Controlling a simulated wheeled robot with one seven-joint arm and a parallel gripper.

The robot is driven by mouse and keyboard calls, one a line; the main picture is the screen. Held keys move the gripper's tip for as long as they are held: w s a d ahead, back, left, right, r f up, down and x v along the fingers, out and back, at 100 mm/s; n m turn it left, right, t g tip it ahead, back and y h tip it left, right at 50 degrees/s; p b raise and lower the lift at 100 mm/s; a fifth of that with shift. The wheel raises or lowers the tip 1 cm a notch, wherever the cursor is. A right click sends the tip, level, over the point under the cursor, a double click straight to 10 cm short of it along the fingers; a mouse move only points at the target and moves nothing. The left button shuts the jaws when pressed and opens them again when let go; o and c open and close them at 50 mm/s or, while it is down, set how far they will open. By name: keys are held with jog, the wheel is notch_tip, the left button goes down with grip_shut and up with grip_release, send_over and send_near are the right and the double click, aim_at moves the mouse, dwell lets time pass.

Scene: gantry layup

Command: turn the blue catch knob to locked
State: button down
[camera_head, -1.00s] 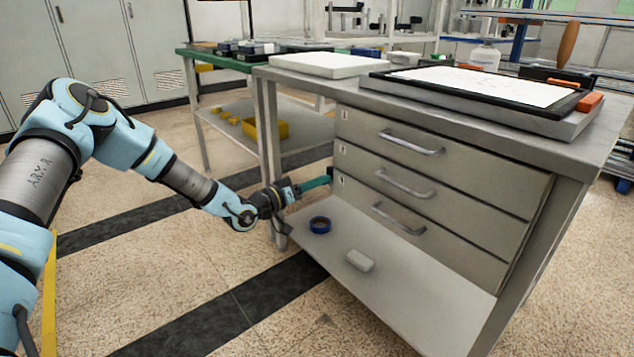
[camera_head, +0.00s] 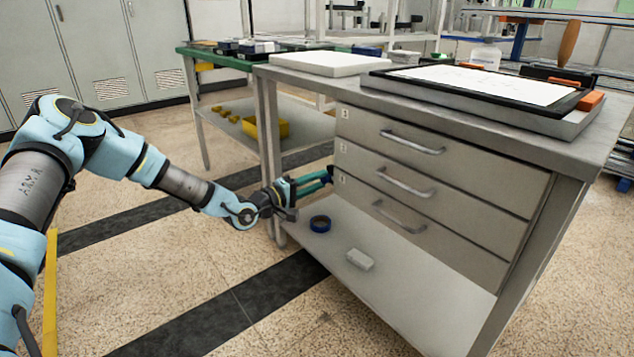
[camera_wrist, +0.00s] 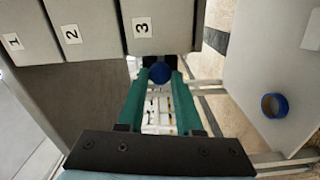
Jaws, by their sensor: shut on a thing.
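The blue catch knob (camera_wrist: 160,72) shows in the wrist view, beside the end of the drawer labelled 3 (camera_wrist: 152,45). My gripper (camera_wrist: 160,75) is shut on the knob, with one green finger on each side of it. In the head view my gripper (camera_head: 328,175) reaches the left side of the drawer unit (camera_head: 440,178) at the level of the lowest drawer. The knob is hidden there by the fingers. I cannot read any locked mark or the knob's exact angle.
A blue ring (camera_head: 320,224) and a small white block (camera_head: 360,259) lie on the lower shelf (camera_head: 410,290), below and right of my gripper. The bench leg (camera_head: 269,150) stands close behind my wrist. The floor to the left is mostly clear.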

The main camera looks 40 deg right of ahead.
jog(key=shift+n, duration=0.8)
jog(key=c, duration=0.6)
grip_release()
jog(key=a+p, duration=0.1)
jog(key=a, duration=0.9)
jog(key=shift+w+a, duration=0.35)
jog(key=shift+a, duration=0.05)
